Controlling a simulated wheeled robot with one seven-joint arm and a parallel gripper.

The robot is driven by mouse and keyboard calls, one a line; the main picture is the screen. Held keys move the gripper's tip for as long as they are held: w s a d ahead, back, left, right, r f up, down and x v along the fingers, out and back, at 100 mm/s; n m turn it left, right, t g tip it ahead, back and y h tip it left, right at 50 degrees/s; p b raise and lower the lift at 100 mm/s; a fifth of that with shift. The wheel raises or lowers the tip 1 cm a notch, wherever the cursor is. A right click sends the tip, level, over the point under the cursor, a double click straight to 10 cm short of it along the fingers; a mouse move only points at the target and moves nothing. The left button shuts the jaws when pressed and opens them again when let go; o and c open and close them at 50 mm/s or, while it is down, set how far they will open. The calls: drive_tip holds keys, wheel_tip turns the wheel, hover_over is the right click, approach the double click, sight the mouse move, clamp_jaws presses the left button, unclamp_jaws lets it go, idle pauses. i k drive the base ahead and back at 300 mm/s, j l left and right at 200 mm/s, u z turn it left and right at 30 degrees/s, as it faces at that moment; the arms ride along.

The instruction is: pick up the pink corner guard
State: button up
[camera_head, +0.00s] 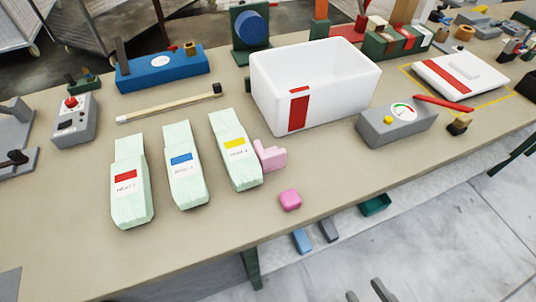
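The pink corner guard (271,155) is an L-shaped piece on the bench in the camera_head view. It stands right beside the pale green bundle with the yellow label (235,150), below the white bin; I cannot tell whether it touches the bundle. A separate rounded pink block (290,200) lies below and right of it, near the bench's front edge. My gripper (368,293) shows only as two grey fingertips at the bottom edge, spread apart with nothing seen between them. It is far below and right of the corner guard, out over the floor.
A white bin (313,88) with a red stripe stands behind the guard. A grey gauge box (397,122) is to the right. Bundles with blue (185,172) and red (130,185) labels lie left. The bench (215,235) is clear at the front. Several small blocks lie below the bench edge.

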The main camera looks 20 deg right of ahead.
sight(272, 159)
drive_tip(key=l+u, duration=0.2)
drive_tip(key=l, duration=0.6)
drive_tip(key=l+u, duration=0.25)
drive_tip(key=l, duration=0.5)
drive_tip(key=k+l+u, duration=0.2)
drive_tip(key=l, duration=0.6)
drive_tip(key=i, duration=0.1)
